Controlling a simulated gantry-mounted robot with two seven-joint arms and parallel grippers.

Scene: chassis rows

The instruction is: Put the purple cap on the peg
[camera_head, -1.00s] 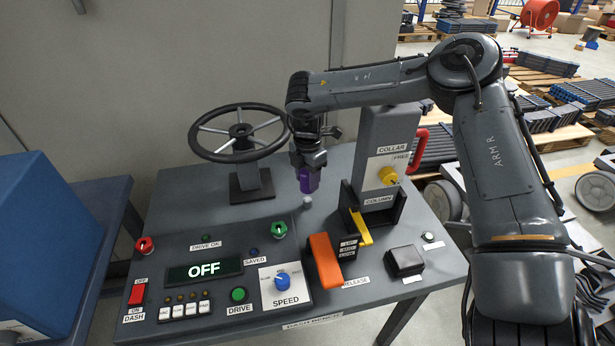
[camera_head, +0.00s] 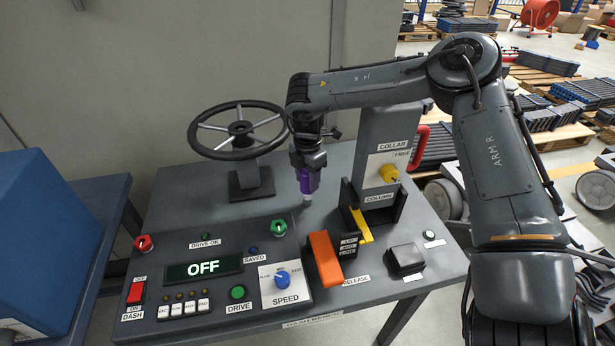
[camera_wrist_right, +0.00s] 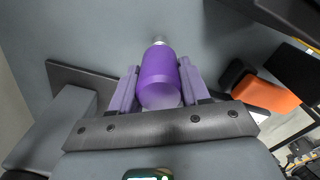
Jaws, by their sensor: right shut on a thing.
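My right gripper (camera_head: 308,172) points down over the dash bench, its fingers shut on the purple cap (camera_head: 307,183). In the right wrist view the cap (camera_wrist_right: 158,75) sits between the two fingers (camera_wrist_right: 158,88). The pale metal peg (camera_head: 306,203) stands on the bench directly below the cap in the head view. In the wrist view the peg (camera_wrist_right: 159,40) shows just past the cap's far end. Cap and peg look lined up and very close; I cannot tell whether they touch. My left gripper is not in view.
The steering wheel (camera_head: 238,129) stands left of the gripper. The column box (camera_head: 387,140) with its yellow knob (camera_head: 389,173) is to the right. The orange release lever (camera_head: 325,258) and the control panel (camera_head: 204,288) lie in front. Bare bench surrounds the peg.

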